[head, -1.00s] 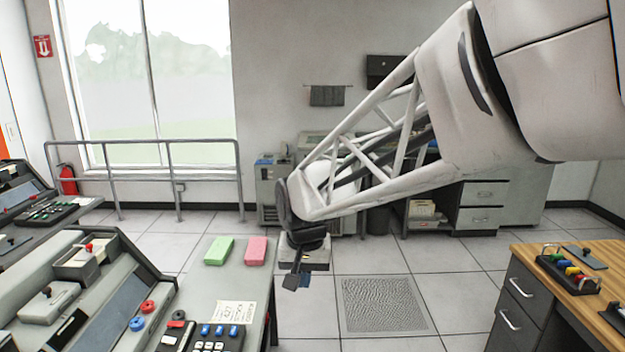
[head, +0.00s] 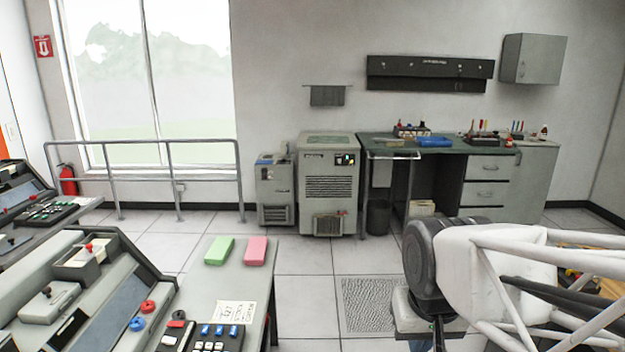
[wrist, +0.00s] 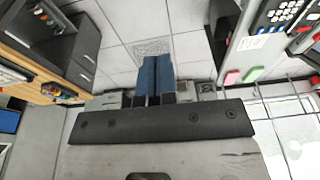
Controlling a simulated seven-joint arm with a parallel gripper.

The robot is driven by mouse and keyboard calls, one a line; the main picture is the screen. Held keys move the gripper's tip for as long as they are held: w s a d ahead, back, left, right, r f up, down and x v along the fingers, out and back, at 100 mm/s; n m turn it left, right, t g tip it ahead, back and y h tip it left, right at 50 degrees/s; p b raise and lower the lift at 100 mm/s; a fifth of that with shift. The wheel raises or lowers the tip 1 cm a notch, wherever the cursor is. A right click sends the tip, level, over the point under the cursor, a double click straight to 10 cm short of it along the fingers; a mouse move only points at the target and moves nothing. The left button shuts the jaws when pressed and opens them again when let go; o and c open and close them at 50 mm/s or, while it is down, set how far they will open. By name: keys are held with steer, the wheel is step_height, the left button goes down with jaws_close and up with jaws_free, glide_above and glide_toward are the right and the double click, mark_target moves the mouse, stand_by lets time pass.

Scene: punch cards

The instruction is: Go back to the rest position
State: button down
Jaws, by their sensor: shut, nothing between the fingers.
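My gripper (wrist: 157,78) shows in the wrist view with its two blue fingers side by side, shut and empty. In the head view my arm reaches in from the right edge, and only part of the gripper (head: 438,340) shows at the bottom edge, its tips cut off. It hangs over the open floor, to the right of the console desk and apart from it. Nothing is in contact with the fingers in the wrist view.
The grey desk (head: 225,272) at left holds a green block (head: 219,250), a pink block (head: 256,251), a paper sheet (head: 234,314) and a keypad. A wooden-topped cabinet at right is mostly behind my arm. The tiled floor (head: 305,262) between is clear.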

steer(key=s, duration=0.1)
steer(key=s+d, duration=0.1)
steer(key=s, duration=0.1)
steer(key=s+d+f, duration=0.1)
steer(key=s, duration=0.1)
steer(key=shift+d, duration=0.25)
